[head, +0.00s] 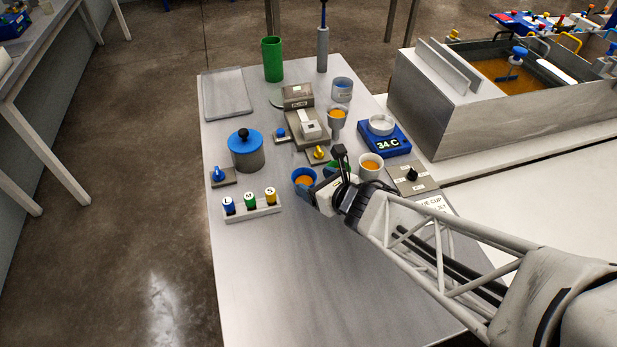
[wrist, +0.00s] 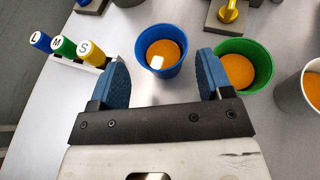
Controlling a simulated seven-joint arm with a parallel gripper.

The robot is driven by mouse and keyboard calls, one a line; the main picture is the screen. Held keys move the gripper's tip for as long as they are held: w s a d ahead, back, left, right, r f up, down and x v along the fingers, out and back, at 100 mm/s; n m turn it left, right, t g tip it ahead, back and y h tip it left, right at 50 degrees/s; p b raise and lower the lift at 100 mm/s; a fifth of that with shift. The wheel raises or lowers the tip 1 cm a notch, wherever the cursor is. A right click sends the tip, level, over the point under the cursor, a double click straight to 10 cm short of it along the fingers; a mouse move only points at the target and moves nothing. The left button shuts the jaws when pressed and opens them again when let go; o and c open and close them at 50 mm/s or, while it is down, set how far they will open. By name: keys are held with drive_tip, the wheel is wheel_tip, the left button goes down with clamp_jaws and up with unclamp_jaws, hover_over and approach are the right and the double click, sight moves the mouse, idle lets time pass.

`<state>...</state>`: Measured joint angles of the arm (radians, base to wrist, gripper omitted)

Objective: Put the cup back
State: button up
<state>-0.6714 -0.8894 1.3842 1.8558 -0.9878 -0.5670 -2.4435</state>
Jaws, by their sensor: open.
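A blue cup (head: 296,186) with orange liquid stands on the grey bench. In the wrist view the blue cup (wrist: 158,74) shows ahead of and partly between my fingertips, with gaps on both sides. My gripper (head: 318,187) is open and empty; its blue finger pads (wrist: 161,68) also show in the wrist view. A green cup (wrist: 262,87) with orange liquid stands just right of my right finger. A white cup (wrist: 291,98) with orange liquid stands further right; it also shows in the head view (head: 370,177). My arm hides part of the green cup in the head view.
A rack with L, M and S bottles (head: 252,212) stands left of the cups. A blue-lidded pot (head: 246,160), a blue 34 C heater (head: 395,144) and a dial plate (head: 410,184) are nearby. A sign (head: 436,204) is partly hidden by my arm. The near bench is clear.

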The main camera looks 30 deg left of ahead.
drive_tip(key=v, duration=0.6)
drive_tip(key=shift+d, duration=0.25)
drive_tip(key=shift+s+r, duration=0.1)
drive_tip(key=shift+s, duration=0.1)
idle(0.4)
drive_tip(key=w+d+r+m+t+h, duration=0.2)
drive_tip(key=w+d+r+m+h, duration=0.15)
drive_tip(key=d+m, duration=0.4)
drive_tip(key=w+d+r+m+t+h, duration=0.1)
drive_tip(key=w+d+r+m+h, duration=0.2)
drive_tip(key=d+m, duration=0.45)
drive_tip(key=w+d+r+m+t+h, duration=0.1)
drive_tip(key=d+r+m+t+h, duration=0.15)
drive_tip(key=d+r+m, duration=0.5)
drive_tip(key=s+d+r+m+g+h, duration=0.1)
drive_tip(key=s+d+m+g, duration=0.3)
drive_tip(key=m, duration=0.9)
drive_tip(key=s+d+r+m+g+h, duration=0.2)
drive_tip(key=s+d+m+g, duration=0.2)
drive_tip(key=s+d+m, duration=0.5)
drive_tip(key=shift+s+d+r+m+h, duration=0.25)
drive_tip(key=shift+s+m, duration=0.6)
drive_tip(key=shift+m, duration=1.8)
